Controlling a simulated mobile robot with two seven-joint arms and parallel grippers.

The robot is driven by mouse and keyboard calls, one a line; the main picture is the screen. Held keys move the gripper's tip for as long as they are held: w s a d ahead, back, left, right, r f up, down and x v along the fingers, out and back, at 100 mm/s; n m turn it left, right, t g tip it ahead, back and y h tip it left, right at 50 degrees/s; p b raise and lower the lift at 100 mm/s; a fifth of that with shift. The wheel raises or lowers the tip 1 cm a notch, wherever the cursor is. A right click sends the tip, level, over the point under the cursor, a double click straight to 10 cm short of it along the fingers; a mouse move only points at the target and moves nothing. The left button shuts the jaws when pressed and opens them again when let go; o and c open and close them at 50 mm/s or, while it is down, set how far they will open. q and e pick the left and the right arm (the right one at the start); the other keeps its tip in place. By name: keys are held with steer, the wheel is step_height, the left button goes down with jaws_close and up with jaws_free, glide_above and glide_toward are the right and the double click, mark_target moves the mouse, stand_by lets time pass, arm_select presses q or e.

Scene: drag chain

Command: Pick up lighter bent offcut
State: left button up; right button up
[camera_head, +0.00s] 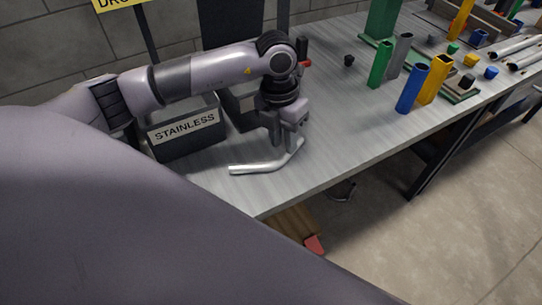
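A light silvery bent offcut (258,168) lies near the front edge of the grey table (350,135). Its long arm points left, and its short arm bends up to the right. My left gripper (288,143) points down over the bend of the offcut, with its fingertips at or just above it. The fingers partly cover the offcut there. I cannot tell whether they touch it or how far apart they are. My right gripper is not in view.
A dark bin labelled STAINLESS (186,130) stands left of the offcut. A blue tube (411,88), a yellow tube (435,79) and a green tube (379,64) stand at the right, with several small blocks. The table between is mostly clear.

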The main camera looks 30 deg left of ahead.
mark_target(284, 153)
arm_select(q)
steer(key=shift+s+d+f, duration=0.1)
steer(key=shift+d+f, duration=0.05)
steer(key=shift+f, duration=0.65)
steer(key=shift+d+f, duration=0.1)
steer(key=shift+f, duration=0.65)
jaws_close()
steer(key=shift+r, duration=0.15)
